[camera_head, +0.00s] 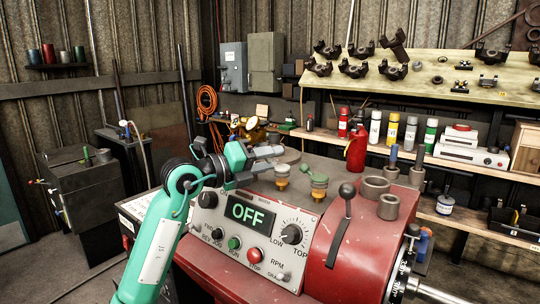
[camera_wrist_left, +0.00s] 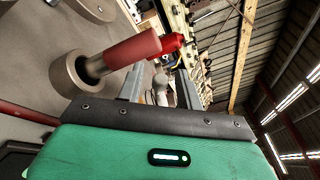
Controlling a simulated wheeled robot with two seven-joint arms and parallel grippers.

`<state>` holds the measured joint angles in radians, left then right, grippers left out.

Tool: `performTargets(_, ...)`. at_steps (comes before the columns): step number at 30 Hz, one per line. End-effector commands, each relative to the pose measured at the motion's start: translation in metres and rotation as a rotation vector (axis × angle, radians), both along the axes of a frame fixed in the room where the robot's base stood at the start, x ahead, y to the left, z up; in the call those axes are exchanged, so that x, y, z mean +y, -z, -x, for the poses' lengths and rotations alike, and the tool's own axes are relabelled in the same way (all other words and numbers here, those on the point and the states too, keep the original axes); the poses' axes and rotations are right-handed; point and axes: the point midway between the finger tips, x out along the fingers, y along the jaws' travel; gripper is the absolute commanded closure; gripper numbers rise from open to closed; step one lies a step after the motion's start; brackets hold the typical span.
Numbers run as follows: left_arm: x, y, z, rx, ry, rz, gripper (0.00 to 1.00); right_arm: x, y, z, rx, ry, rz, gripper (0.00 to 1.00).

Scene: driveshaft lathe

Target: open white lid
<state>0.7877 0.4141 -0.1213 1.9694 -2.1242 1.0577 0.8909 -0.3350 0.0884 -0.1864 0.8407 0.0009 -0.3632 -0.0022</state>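Two small amber cups stand on the lathe top. The left cup (camera_head: 282,182) has a pale grey-white lid (camera_head: 282,169) that looks closed. The right cup (camera_head: 318,195) has a green lid (camera_head: 319,180). My left gripper (camera_head: 277,158) comes in from the left, just above and beside the pale lid. Its two fingers are apart, with nothing visibly held. The wrist view also shows the left gripper (camera_wrist_left: 160,88) with its fingers spread. I cannot tell there whether a finger touches the lid. My right gripper is out of view.
The red lathe (camera_head: 365,240) with its control panel reading OFF lies below my left arm. A shelf table (camera_head: 440,85) with metal parts is behind.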

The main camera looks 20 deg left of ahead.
Motion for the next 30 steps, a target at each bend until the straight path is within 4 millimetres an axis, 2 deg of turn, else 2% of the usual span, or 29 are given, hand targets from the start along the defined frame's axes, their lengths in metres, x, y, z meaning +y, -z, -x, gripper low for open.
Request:
performTargets(11,-0.0034,0.0003,-0.0042,-0.001,0.000,-0.001,0.66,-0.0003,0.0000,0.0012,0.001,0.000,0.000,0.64)
performTargets(16,-0.0033,0.0004,-0.0041,-0.001,0.000,-0.001,0.99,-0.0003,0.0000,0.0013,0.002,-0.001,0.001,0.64)
performTargets(30,-0.0044,-0.0054,-0.0036,-0.029,0.000,-0.082,1.00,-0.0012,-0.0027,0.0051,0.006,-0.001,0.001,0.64)
